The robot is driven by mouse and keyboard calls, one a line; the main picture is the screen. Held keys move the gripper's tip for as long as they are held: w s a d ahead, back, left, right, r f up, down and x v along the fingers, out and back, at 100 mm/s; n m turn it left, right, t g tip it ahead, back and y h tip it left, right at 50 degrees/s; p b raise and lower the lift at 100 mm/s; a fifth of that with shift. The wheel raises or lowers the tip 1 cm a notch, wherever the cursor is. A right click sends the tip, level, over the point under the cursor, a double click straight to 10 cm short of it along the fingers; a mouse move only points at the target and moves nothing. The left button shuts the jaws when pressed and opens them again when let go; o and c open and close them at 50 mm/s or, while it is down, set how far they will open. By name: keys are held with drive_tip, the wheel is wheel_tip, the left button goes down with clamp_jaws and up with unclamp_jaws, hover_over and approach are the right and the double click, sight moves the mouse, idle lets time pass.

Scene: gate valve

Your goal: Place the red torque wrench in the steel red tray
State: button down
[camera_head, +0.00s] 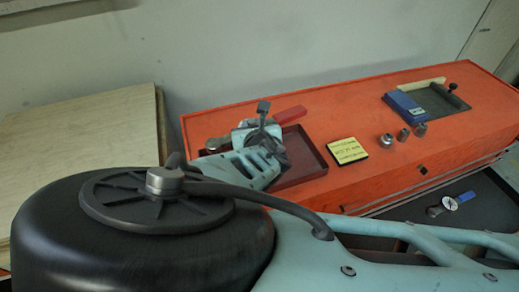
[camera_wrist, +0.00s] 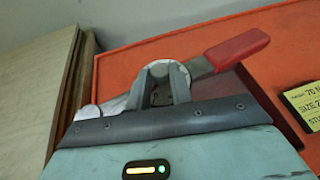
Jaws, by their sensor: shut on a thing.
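The red torque wrench shows its red handle (camera_head: 290,115) to the right of my gripper (camera_head: 262,128) in the head view, with its metal end out to the left. In the wrist view the wrench's red handle (camera_wrist: 238,50) points up and right, and my gripper (camera_wrist: 164,76) is shut on the metal shaft. The steel red tray (camera_head: 312,166) is dark red and lies on the orange cabinet top. My gripper and the wrench are over it and hide much of it. A strip of the tray (camera_wrist: 275,103) shows in the wrist view. I cannot tell whether the wrench touches the tray.
A yellow label card (camera_head: 347,150) lies just right of the tray. Several metal fittings (camera_head: 404,134) and a dark tray with a blue block (camera_head: 404,104) are farther right. A gauge (camera_head: 449,203) sits in the open drawer below. Wooden boards (camera_head: 85,135) stand at left.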

drive_tip(key=shift+w+f+b, duration=0.1)
drive_tip(key=shift+f+b, duration=4.05)
drive_tip(key=shift+f, duration=0.8)
drive_tip(key=c, duration=1.3)
unclamp_jaws()
drive_tip(key=shift+o, duration=0.2)
